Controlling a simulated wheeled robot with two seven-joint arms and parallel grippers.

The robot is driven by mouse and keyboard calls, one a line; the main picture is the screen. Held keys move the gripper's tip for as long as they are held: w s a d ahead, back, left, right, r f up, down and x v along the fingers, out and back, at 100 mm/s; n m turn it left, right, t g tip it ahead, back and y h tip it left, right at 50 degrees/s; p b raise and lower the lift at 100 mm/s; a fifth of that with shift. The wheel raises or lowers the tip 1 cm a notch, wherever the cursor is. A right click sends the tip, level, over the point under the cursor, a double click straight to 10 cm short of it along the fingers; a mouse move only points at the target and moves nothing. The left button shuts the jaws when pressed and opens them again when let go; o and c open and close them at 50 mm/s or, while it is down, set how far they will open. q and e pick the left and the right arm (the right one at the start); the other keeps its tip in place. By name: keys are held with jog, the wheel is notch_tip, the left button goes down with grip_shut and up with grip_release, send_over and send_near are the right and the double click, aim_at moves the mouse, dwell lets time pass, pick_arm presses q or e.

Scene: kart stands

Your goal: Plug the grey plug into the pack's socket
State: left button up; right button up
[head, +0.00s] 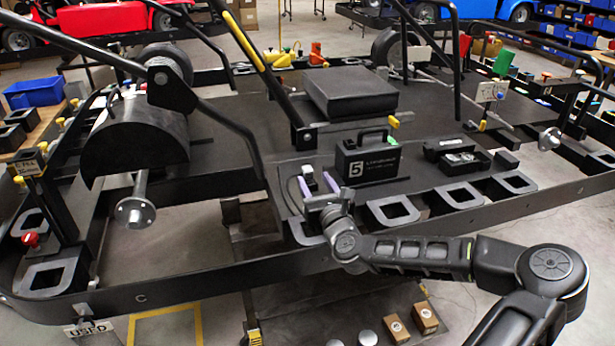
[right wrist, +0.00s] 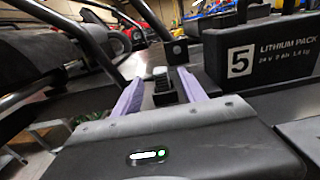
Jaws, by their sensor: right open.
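The black lithium pack (head: 372,163), with a carry handle and a white number 5, stands upright on the kart's deck. It also fills the upper right of the right wrist view (right wrist: 270,50). I cannot make out its socket. My right gripper (head: 318,184) is open just left of the pack, with its two purple fingers apart. In the right wrist view the fingers (right wrist: 157,92) stand on either side of a small grey piece, which looks like the grey plug (right wrist: 160,73), on a black block. It also shows beyond the fingertips in the head view (head: 307,172). My left gripper is out of view.
An open black case (head: 462,158) lies right of the pack, and a flat black box (head: 350,92) sits behind it. Black frame bars (head: 225,125) rise left of my right gripper. Black square-holed brackets (head: 395,210) line the near deck edge.

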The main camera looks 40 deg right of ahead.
aim_at(309, 172)
jog(key=x, duration=0.5)
jog(key=shift+c, duration=0.4)
dwell(0.3)
grip_shut()
dwell(0.4)
